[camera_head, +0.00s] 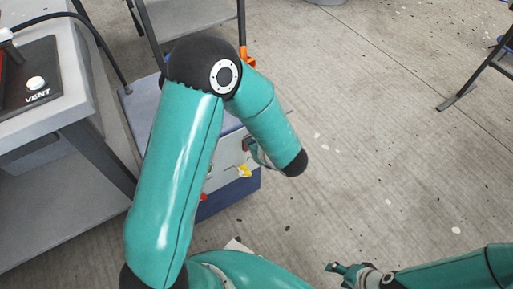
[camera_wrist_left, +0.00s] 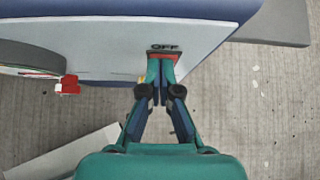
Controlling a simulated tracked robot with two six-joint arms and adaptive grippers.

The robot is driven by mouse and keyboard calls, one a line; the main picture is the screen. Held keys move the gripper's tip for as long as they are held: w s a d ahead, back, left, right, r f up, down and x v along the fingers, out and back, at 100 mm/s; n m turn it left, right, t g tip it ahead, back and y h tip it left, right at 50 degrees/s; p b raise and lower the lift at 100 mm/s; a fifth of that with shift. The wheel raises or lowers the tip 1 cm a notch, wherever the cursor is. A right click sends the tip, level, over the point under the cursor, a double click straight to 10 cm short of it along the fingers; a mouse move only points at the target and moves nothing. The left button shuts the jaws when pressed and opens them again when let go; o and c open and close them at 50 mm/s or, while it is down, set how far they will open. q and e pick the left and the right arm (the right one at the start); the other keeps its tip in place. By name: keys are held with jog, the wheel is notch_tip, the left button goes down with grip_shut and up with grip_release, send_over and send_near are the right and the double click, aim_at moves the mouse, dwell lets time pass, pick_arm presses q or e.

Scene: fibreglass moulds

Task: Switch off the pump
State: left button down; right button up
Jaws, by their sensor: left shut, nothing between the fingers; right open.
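The pump (camera_head: 225,203) is a blue and grey box on the floor, partly hidden by my left arm. In the left wrist view its pale panel (camera_wrist_left: 110,40) carries an OFF label with a red part (camera_wrist_left: 173,57) beneath it. My left gripper (camera_wrist_left: 161,82) is shut and empty, its fingertips over or right in front of that red part. I cannot tell whether they touch it. My right gripper (camera_head: 345,270) is open and empty, low at the right, away from the pump.
A red tap (camera_wrist_left: 68,86) and a yellow part (camera_head: 244,170) stick out of the pump's panel. A grey bench (camera_head: 65,190) with a VENT button (camera_head: 36,83) stands at the left. The concrete floor (camera_head: 400,160) at the right is mostly clear.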

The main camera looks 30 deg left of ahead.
pick_arm(q)
jog(key=shift+r, duration=0.15)
jog(key=p+v, duration=0.3)
jog(key=v, duration=1)
jog(key=shift+d+f, duration=0.2)
jog(key=shift+f, duration=0.05)
jog(key=shift+s, duration=0.1)
